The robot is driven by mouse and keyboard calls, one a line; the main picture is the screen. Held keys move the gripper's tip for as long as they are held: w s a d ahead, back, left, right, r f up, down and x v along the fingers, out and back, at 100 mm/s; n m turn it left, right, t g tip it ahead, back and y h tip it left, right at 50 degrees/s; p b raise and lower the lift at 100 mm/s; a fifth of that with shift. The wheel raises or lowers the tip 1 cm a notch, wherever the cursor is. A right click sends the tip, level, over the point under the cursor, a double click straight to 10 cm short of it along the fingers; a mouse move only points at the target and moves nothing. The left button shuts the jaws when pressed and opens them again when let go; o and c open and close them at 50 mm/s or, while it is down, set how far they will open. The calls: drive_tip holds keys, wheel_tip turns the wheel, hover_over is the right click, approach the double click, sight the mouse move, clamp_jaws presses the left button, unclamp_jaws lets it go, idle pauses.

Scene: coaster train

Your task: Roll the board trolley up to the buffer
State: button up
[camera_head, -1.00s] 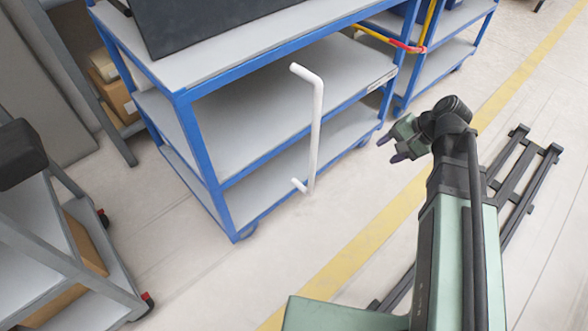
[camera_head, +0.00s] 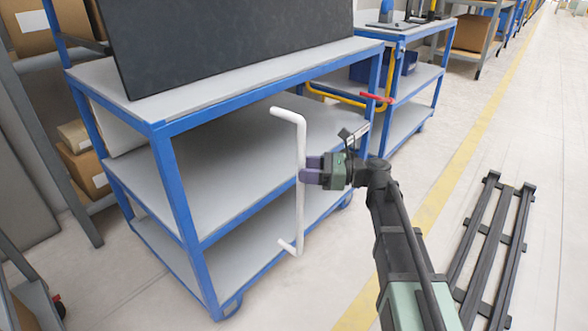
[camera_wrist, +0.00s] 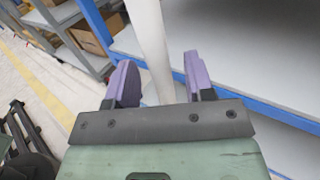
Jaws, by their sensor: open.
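The board trolley (camera_head: 230,160) has a blue frame and several grey shelves, with a large dark board (camera_head: 230,40) standing on its top. A white upright handle (camera_head: 299,220), bent at both ends, is at its near side. My gripper (camera_head: 309,170) is open at the middle of this handle, coming from the right. In the wrist view, the white handle (camera_wrist: 153,45) runs between the two purple fingers, with a gap at least on the right finger's side. A yellow bar with a red piece (camera_head: 376,97) lies between this trolley and the one behind; I cannot tell whether it is the buffer.
A second blue trolley (camera_head: 430,75) stands just behind. A dark slatted frame (camera_head: 490,240) lies on the floor at right. Shelving with cardboard boxes (camera_head: 85,165) is at left. The floor along the yellow line (camera_head: 455,165) is clear.

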drive_tip(key=a, duration=0.3)
drive_tip(key=shift+w+a, duration=0.1)
drive_tip(key=shift+a, duration=0.2)
drive_tip(key=shift+c, duration=0.5)
clamp_jaws()
